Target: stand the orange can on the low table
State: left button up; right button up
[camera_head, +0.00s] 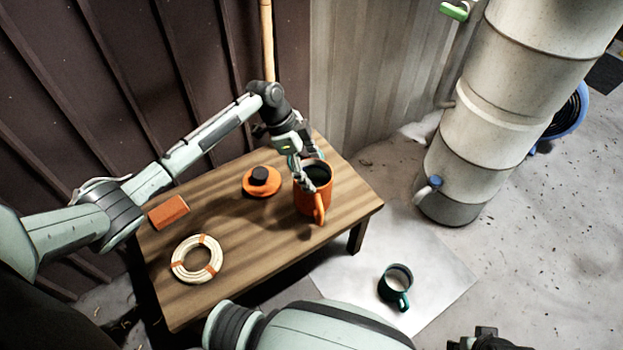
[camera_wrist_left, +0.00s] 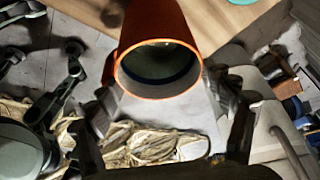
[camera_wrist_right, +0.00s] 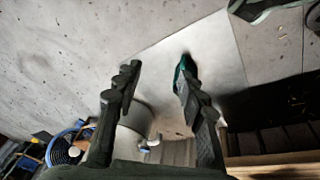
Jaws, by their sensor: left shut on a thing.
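The orange can (camera_head: 304,199), open-topped with a side handle, is upright at the right end of the low wooden table (camera_head: 225,225). My left gripper (camera_head: 308,178) is at the can's rim and shut on it. In the left wrist view the orange can (camera_wrist_left: 155,28) shows its round dark opening between the fingers. I cannot tell whether its base touches the tabletop. My right gripper (camera_wrist_right: 158,92) is open and empty in the right wrist view, away from the table, with a green mug (camera_wrist_right: 184,70) beyond one finger.
An orange lid with a black knob (camera_head: 259,177), an orange block (camera_head: 168,212) and a tied rattan coil (camera_head: 178,262) lie on the table. A teal mug (camera_head: 388,293) stands on a pale floor sheet (camera_head: 440,262). A large pale cylinder (camera_head: 480,120) rises at the right.

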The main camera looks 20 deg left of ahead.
aim_at(312, 178)
pick_arm(q)
notch_tip(312, 178, down, 4)
jog(key=shift+w+r, duration=0.1)
jog(key=shift+w, duration=0.05)
pick_arm(e)
jog(key=shift+d+r, duration=0.15)
jog(key=shift+r, duration=0.2)
jog(key=shift+f, duration=0.1)
pick_arm(q)
jog(key=o, duration=1.4)
jog(key=shift+f, duration=0.3)
jog(key=o, duration=0.4)
pick_arm(e)
jog(key=shift+w+r, duration=0.15)
jog(key=shift+r, duration=0.1)
pick_arm(q)
jog(key=shift+o, duration=0.2)
jog(key=shift+r, duration=0.1)
